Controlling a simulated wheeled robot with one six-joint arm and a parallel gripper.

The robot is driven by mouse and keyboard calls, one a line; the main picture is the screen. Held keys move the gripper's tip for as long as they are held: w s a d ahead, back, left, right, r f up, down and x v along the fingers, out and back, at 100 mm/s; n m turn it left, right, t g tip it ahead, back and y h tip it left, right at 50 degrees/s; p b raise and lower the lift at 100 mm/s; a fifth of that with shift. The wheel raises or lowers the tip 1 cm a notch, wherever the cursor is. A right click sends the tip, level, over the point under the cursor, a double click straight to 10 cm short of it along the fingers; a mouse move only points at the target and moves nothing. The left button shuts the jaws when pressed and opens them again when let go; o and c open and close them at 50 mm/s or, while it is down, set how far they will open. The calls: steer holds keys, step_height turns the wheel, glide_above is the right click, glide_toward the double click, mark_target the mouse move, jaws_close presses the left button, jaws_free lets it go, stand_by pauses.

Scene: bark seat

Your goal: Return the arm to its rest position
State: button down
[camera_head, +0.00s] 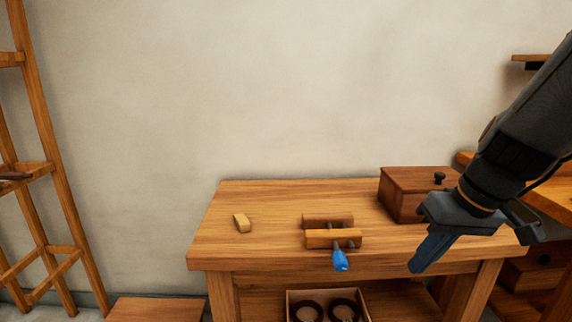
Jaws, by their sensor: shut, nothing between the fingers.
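My gripper (425,258) is at the right of the head view, at the end of my dark grey arm, which comes in from the upper right. Its fingers point down and to the left in front of the workbench (270,195). They are shut with nothing between them. In the picture they overlap the right part of the bench top and its front edge. I cannot tell their exact height above it.
On the bench lie a yellow block (241,222) and a wooden clamp (333,238) with a blue handle. A brown box (402,202) stands behind my gripper. An open box (295,296) with dark rings sits below. A wooden rack (52,170) stands left.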

steer(key=shift+s+a+f+n+g+h, duration=0.4)
steer(key=shift+s+a+f+g, duration=0.45)
steer(key=shift+s+a, duration=1.95)
steer(key=shift+s+a+f+n+g+h, duration=0.2)
steer(key=shift+s+a+f+g+h, duration=0.7)
steer(key=shift+a, duration=3.5)
steer(key=d+r+m+p, duration=0.2)
steer(key=d+r+p, duration=0.5)
steer(key=p, duration=0.7)
steer(key=shift+s+d, duration=0.3)
steer(key=shift+d, duration=0.2)
steer(key=shift+t, duration=0.25)
